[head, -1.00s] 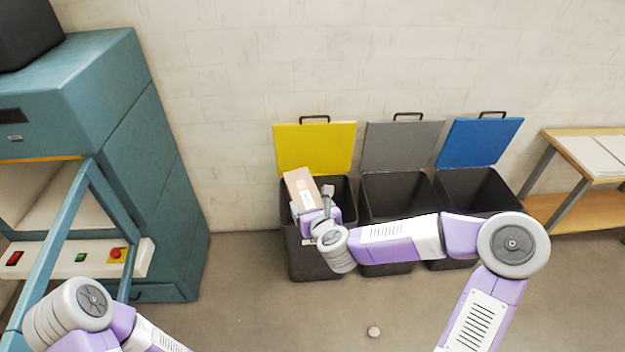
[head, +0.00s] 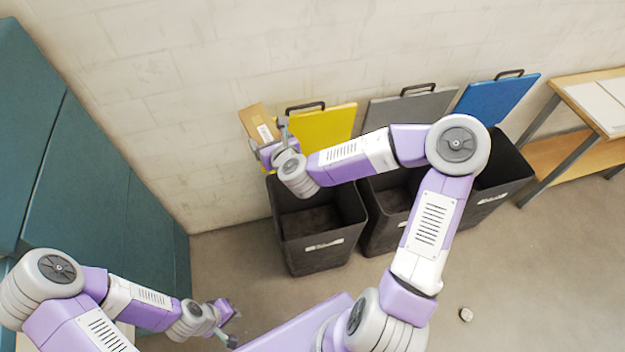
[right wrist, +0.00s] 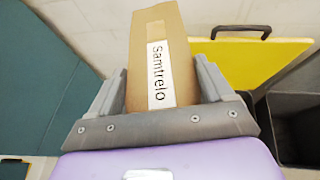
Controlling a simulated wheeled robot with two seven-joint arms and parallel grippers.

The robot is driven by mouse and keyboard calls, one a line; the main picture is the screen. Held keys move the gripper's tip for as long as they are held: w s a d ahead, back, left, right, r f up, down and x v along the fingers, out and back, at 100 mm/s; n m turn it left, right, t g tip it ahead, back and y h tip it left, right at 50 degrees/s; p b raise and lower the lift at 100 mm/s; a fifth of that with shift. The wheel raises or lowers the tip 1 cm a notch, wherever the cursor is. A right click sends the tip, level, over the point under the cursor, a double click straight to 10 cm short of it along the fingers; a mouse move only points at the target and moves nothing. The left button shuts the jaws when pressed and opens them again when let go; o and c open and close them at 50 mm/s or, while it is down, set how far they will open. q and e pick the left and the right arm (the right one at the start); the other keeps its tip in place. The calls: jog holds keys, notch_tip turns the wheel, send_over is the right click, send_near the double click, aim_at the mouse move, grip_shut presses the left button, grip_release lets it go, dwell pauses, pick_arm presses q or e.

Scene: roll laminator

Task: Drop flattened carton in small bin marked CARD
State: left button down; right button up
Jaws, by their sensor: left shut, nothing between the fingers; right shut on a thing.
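The flattened carton (head: 257,122) is brown with a white label; in the right wrist view its label (right wrist: 161,75) reads "Samtrelo". My right gripper (head: 268,143) is shut on the carton, with a finger on each side of it in the right wrist view (right wrist: 162,95). In the head view it appears up and left of the yellow-lidded bin's opening, beside the yellow lid (head: 325,128). That black bin (head: 318,249) stands open, and its visible inside looks empty. Its white front label is too small to read, so I cannot tell which bin says CARD. My left gripper (head: 231,324) is shut and empty, low in front.
A grey-lidded bin (head: 385,238) and a blue-lidded bin (head: 497,198) stand open to the right, partly behind my right arm. A wooden bench (head: 587,78) is at far right. The teal machine (head: 95,190) is at left.

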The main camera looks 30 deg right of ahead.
jog(key=s+d+f+h+b, duration=0.1)
jog(key=d+f+b, duration=0.2)
jog(key=f, duration=1.1)
jog(key=d+f+m+h+b, duration=0.1)
jog(key=d+f+b, duration=0.3)
jog(key=f, duration=0.9)
jog(key=s+d+f+m+b, duration=0.1)
jog(key=d+f+b, duration=0.2)
jog(key=d+f, duration=0.5)
notch_tip(320, 180, down, 7)
jog(key=shift+s+r+h, duration=0.15)
jog(key=shift+s+h, duration=0.2)
jog(key=shift+h, duration=0.05)
jog(key=shift+d, duration=0.1)
jog(key=o, duration=1)
jog(key=shift+c, duration=0.2)
jog(key=shift+s, duration=0.1)
